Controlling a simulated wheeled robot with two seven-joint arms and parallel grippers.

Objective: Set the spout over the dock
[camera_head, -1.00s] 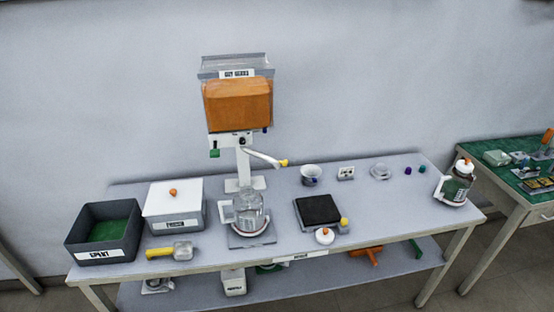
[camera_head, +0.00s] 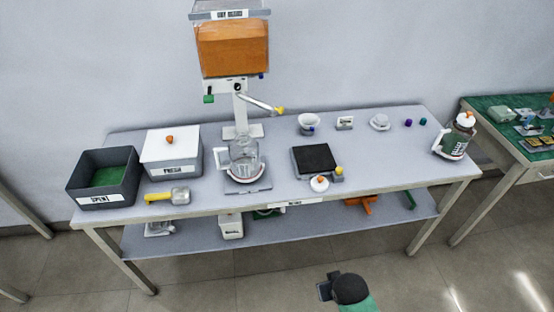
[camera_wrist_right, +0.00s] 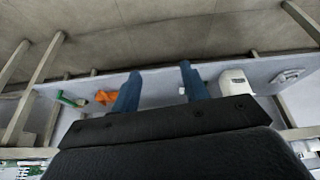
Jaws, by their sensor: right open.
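The spout (camera_head: 262,104) is a thin white arm with a yellow tip, reaching to the right from the white column (camera_head: 240,112) under the orange-filled hopper (camera_head: 232,47). The dock (camera_head: 248,188) appears to be the grey base on the table below; a clear glass jar (camera_head: 244,155) stands on it. The spout's tip lies to the right of the jar in the head view. My right gripper (camera_head: 325,289) is low in front of the table, far from the spout. In the right wrist view its two blue fingers (camera_wrist_right: 160,88) are apart and empty. My left gripper is out of view.
On the table are the SPENT bin (camera_head: 103,178), the FRESH box (camera_head: 172,152), a yellow-handled scoop (camera_head: 168,196), a black-topped scale (camera_head: 315,159) and a lidded canister (camera_head: 456,138) at the right end. The lower shelf (camera_head: 290,235) holds several items. Floor in front is clear.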

